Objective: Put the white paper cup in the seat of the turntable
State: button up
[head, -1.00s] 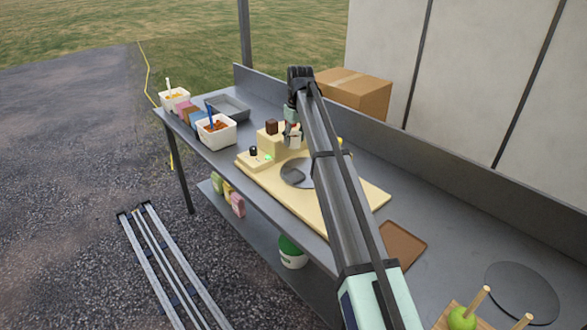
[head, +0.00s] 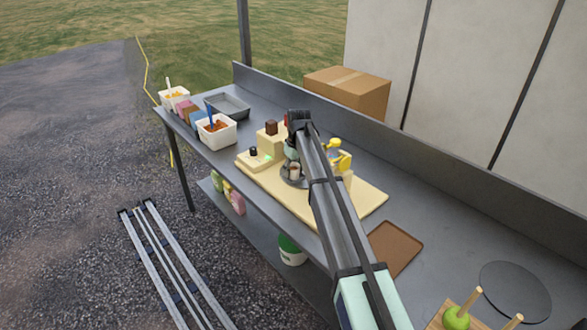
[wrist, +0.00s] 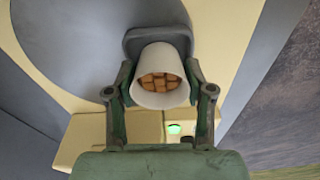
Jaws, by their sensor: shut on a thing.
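The white paper cup (wrist: 144,98) holds several brown cubes and sits between the fingers of my gripper (wrist: 159,76), which is shut on it. In the wrist view the turntable (wrist: 85,45) is a large grey disc. Its dark grey seat (wrist: 150,33) shows just beyond the cup, which hides part of it. I cannot tell whether the cup touches the seat. My arm hides part of the turntable in the head view.
The turntable is on a cream board (head: 368,202) with a control box with a green light (head: 262,158). A yellow device (head: 340,157) stands close to my arm's right. White tubs (head: 217,133), a grey tray (head: 228,105) and a brown mat (head: 397,246) lie on the bench.

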aim_at(296, 168)
jog(key=shift+f, duration=0.2)
jog(key=o, duration=1.1)
jog(key=shift+o, duration=0.2)
jog(key=shift+r, duration=0.1)
notch_tip(296, 168, up, 12)
jog(key=s+d+b, duration=0.1)
jog(key=b, duration=0.1)
jog(key=shift+r, duration=0.1)
